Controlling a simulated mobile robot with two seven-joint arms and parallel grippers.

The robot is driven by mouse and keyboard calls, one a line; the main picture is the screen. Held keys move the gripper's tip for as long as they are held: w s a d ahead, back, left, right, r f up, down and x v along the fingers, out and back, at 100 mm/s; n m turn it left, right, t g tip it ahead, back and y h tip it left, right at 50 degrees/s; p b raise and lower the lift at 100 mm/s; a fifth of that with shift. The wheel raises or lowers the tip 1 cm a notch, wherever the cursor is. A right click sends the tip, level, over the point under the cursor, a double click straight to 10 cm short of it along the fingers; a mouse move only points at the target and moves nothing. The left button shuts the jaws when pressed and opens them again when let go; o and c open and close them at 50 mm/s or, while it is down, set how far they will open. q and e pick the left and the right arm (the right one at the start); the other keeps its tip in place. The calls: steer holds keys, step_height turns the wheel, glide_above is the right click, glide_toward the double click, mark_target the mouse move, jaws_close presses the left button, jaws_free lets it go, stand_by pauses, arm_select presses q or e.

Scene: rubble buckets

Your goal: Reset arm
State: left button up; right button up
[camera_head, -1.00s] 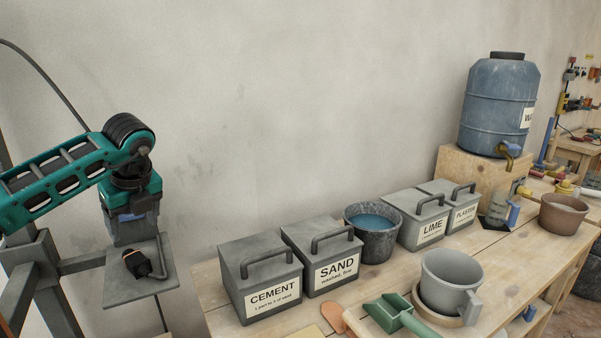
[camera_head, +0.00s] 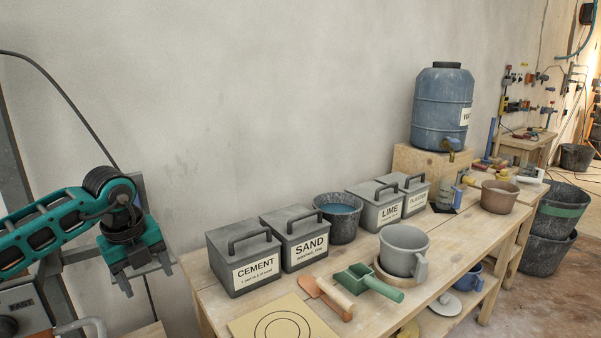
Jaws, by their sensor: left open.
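My left arm comes in from the left in teal and black. Its left gripper (camera_head: 140,276) points downward with its two fingers apart and nothing seen between them. It hangs to the left of the workbench (camera_head: 196,268), beside the grey box labelled CEMENT (camera_head: 243,262), and does not touch it. A grey metal stand (camera_head: 161,262) shows partly behind the gripper. My right arm and gripper are not in view.
On the bench stand the SAND box (camera_head: 297,244), a water bucket (camera_head: 338,222), LIME (camera_head: 376,208) and PLASTER boxes, a grey mug (camera_head: 404,250), a green scoop (camera_head: 368,280) and a trowel (camera_head: 327,296). A blue barrel (camera_head: 441,110) stands behind. Stacked buckets (camera_head: 551,240) stand right.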

arm_select(q)
steer(key=s+d+f+m+g+h, duration=0.1)
steer(key=s+d+f+m+h, duration=0.2)
steer(key=d, duration=0.6)
steer(key=s+d+f+h, duration=0.1)
steer(key=d+f+h, duration=0.3)
steer(key=d, duration=0.5)
steer(key=s+d+r+n+t+h, duration=0.2)
steer(key=d+h, duration=0.3)
steer(key=d, duration=0.1)
steer(key=s+d+r+n+t+h, duration=0.1)
steer(key=s+d+r+h, duration=0.15)
steer(key=d+h, duration=0.3)
steer(key=s+a+f+n+t+y, duration=0.2)
steer(key=a+f+n+t+y, duration=0.9)
steer(key=n, duration=0.8)
steer(key=s+a+f+n+g+y, duration=0.3)
steer(key=s+f+n+g+y, duration=0.1)
steer(key=s+f, duration=0.7)
steer(key=shift+a+f+n, duration=0.25)
steer(key=shift+f+n, duration=0.05)
steer(key=shift+n, duration=0.2)
steer(key=shift+c, duration=0.4)
